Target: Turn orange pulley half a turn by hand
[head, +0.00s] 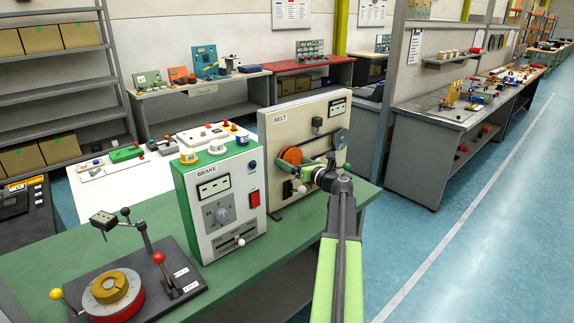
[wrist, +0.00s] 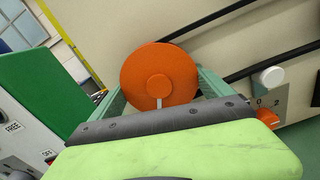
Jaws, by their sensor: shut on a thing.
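The orange pulley (head: 290,156) is a round disc on the front of the cream BELT panel (head: 280,125). In the wrist view the orange pulley (wrist: 150,62) faces me, with a smaller orange hub and a pale mark at its lower edge. My gripper (head: 303,168) reaches it from the right in the head view. In the wrist view the green fingers of my gripper (wrist: 160,84) lie on either side of the pulley, shut on it. The fingertips are partly hidden behind the disc.
A black belt (wrist: 225,22) runs from the pulley to a dark pulley (head: 341,139) at the right. A white knob (wrist: 270,77) and an orange switch (wrist: 268,117) are right of my gripper. The green and white BRAKE box (head: 222,195) stands close on the left.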

